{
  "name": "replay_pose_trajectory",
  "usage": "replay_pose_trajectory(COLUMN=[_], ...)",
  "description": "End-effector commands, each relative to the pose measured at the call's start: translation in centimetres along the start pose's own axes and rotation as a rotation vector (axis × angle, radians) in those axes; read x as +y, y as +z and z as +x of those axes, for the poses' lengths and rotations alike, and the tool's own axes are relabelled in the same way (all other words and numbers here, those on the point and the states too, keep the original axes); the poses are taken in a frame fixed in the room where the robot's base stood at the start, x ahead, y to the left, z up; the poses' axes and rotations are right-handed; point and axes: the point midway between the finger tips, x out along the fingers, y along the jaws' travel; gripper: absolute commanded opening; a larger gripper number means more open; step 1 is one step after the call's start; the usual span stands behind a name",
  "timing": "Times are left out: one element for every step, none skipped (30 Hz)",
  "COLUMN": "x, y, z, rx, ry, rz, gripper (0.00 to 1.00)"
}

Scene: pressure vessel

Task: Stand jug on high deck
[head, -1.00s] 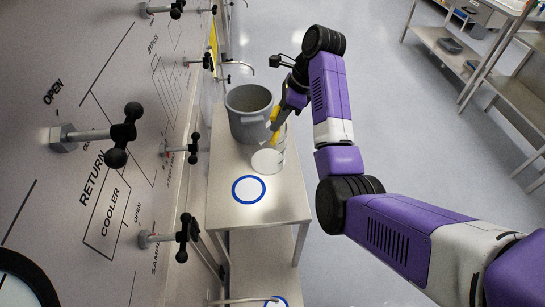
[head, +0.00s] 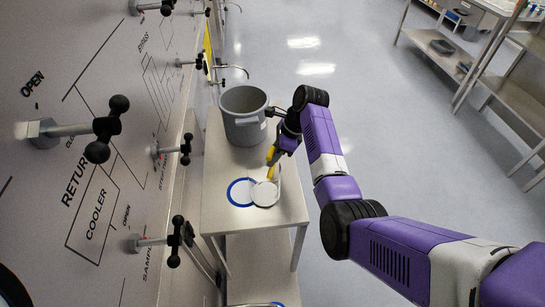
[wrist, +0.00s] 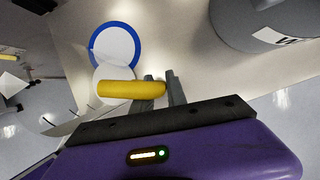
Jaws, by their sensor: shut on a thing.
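The jug (head: 265,193) looks clear or whitish with a yellow handle (head: 271,157). My gripper (head: 279,150) is shut on the handle, which also shows between the fingers in the wrist view (wrist: 120,89). The high deck (head: 281,217) is the pale upper top of a metal table. A blue ring with a white middle (head: 233,191) marks it; it also shows in the wrist view (wrist: 94,38). In the head view the jug overlaps the ring's right part. I cannot tell whether its base touches the deck.
A grey bucket (head: 243,128) stands on the deck behind the jug. A panel (head: 60,180) with black-knobbed valve handles (head: 107,128) rises along the left. A lower shelf (head: 262,268) lies under the deck. Metal shelving (head: 440,50) stands far right; the floor between is open.

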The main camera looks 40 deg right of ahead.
Motion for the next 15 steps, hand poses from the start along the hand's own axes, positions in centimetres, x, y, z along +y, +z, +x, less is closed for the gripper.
replay_pose_trajectory(x=[-0.02, -0.02, -0.02, -0.03, -0.03, -0.03, -0.03, -0.03, -0.02, -0.02, -0.01, -0.01, -0.01, -0.01, 0.00], y=[-0.09, -0.11, -0.12, -0.12, -0.11, -0.12, -0.11, -0.11, -0.12, -0.14, -0.17, -0.22, -0.26, -0.25, -0.25], z=[0.22, 0.30, 0.34, 0.33, 0.32, 0.32, 0.32, 0.31, 0.33, 0.37, 0.44, 0.55, 0.63, 0.59, 0.58], rx=[-0.001, -0.001, -0.001, -0.001, -0.001, -0.001, -0.001, -0.001, -0.001, -0.001, -0.001, 0.000, 0.000, 0.000, 0.000], ry=[0.000, -0.001, -0.001, -0.001, -0.001, -0.001, -0.001, -0.001, -0.001, -0.001, 0.000, 0.000, 0.000, 0.000, 0.000], rz=[0.000, 0.000, 0.000, 0.000, 0.000, 0.000, 0.000, 0.000, 0.000, 0.000, 0.000, 0.000, 0.000, 0.000, 0.000], gripper=[0.00, 0.00, 0.00, 0.00, 0.00, 0.00, 0.00, 0.00, 0.00, 0.00, 0.00, 0.00, 0.00, 0.24, 0.31])
